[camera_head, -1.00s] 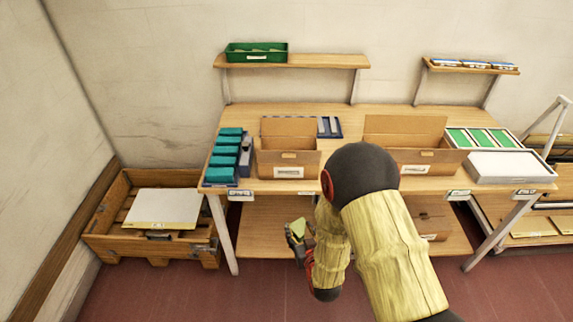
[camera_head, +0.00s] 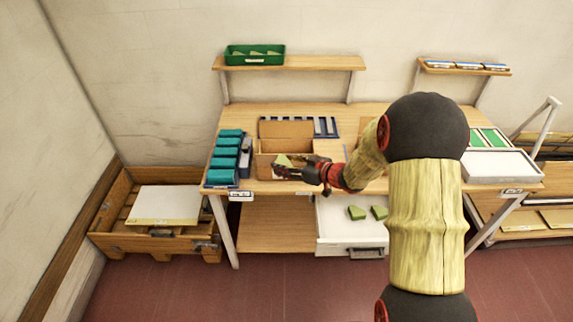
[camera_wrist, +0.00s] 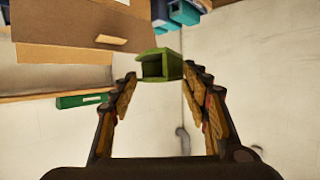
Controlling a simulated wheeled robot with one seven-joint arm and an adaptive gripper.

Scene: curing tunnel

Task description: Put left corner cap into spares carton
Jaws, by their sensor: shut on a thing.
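My gripper (camera_head: 284,166) is shut on a green corner cap (camera_wrist: 158,66), which shows between the fingertips in the wrist view. In the head view the held cap (camera_head: 283,160) is at the front of an open cardboard carton (camera_head: 287,131) on the table. The carton also shows at the upper left of the wrist view (camera_wrist: 60,30). I cannot tell whether the cap is over its opening or just in front of it. Two more green caps, a left one (camera_head: 357,212) and a right one (camera_head: 379,212), lie in an open white drawer (camera_head: 335,230) below the tabletop.
Teal boxes (camera_head: 226,160) stand left of the carton. A green bin (camera_head: 255,55) is on the upper shelf (camera_head: 310,63). A white tray (camera_head: 500,165) is at the right. My arm hides much of the table's right half.

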